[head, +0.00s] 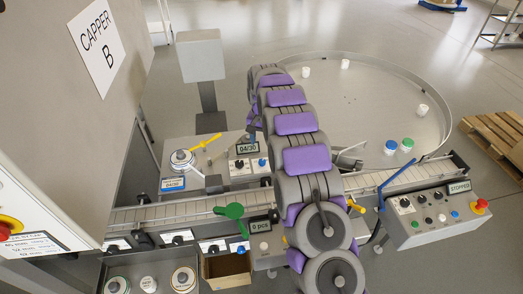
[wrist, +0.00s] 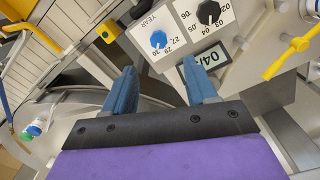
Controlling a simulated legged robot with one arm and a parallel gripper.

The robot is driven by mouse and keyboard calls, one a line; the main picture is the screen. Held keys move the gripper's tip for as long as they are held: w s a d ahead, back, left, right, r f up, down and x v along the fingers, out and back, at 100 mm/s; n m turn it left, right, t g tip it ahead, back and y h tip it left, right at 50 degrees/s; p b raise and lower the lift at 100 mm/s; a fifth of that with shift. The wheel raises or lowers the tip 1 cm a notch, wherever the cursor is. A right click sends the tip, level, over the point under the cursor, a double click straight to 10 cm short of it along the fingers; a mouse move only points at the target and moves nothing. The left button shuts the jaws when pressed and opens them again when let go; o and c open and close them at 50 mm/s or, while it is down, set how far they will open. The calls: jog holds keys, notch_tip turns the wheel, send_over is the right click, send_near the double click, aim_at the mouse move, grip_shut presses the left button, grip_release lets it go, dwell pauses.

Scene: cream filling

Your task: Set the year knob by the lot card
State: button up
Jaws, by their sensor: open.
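The year knob (wrist: 158,39) is small and blue on a white plate marked YEAR with several year numbers; its exact pointing is too small to tell. It also shows in the head view (head: 262,162). A black knob (wrist: 209,12) sits beside it, and a display (head: 247,148) above reads 04/30. A blue-edged card (head: 173,183) left of the panel seems to read 04/30; its smaller print is unreadable. My gripper (wrist: 159,66) is open and empty, its blue fingers pointing toward the panel, with the year knob beyond the gap between them. No contact shows.
A yellow lever (wrist: 290,56) stands near the panel. A conveyor (head: 160,214) runs in front of the panel, with a green handle (head: 230,211) over it. The control box (head: 440,215) at right shows STOPPED.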

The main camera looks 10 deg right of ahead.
notch_tip(320, 180, up, 7)
dwell(0.3)
dwell(0.4)
